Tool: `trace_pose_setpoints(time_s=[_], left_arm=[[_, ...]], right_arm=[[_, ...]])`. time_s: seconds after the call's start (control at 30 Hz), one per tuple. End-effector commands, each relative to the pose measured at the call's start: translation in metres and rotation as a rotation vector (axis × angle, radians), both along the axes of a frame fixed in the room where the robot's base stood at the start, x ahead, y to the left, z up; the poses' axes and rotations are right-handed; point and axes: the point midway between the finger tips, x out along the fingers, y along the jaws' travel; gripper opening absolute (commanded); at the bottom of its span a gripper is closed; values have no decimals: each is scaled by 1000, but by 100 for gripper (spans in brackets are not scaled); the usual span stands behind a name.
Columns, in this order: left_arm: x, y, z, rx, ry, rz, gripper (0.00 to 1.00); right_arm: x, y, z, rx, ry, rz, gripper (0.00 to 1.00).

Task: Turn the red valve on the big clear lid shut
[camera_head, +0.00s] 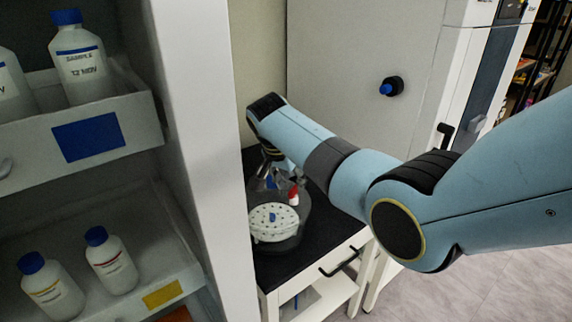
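The big clear lid (303,218) is a grey see-through shape on the black-topped cart. The small red valve (293,196) with a white part shows near its top, at the back right. My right arm comes in from the right. My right gripper (271,177) points down just left of the red valve, close over the lid. The arm and wrist partly hide the gripper, so I cannot tell whether its fingers are open or touch the valve. My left gripper is not in view.
A white perforated disc (270,223) shows at the lid. The black cart top (325,232) has free room on the right. A white shelf post (190,150) stands left, beside shelves with blue-capped bottles (82,62). A grey cabinet (340,50) stands behind.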

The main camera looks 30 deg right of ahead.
Motion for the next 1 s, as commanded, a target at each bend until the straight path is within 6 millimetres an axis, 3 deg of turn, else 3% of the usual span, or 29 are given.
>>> trace_pose_setpoints(time_s=[0.2, 0.4, 1.0], left_arm=[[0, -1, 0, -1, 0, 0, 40], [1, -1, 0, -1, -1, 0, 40], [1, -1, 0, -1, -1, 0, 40]], right_arm=[[-8, 18, 47, 2, -4, 1, 35], [-13, 28, 75, 1, -1, -1, 35], [-15, 31, 82, 0, 0, -1, 35]])
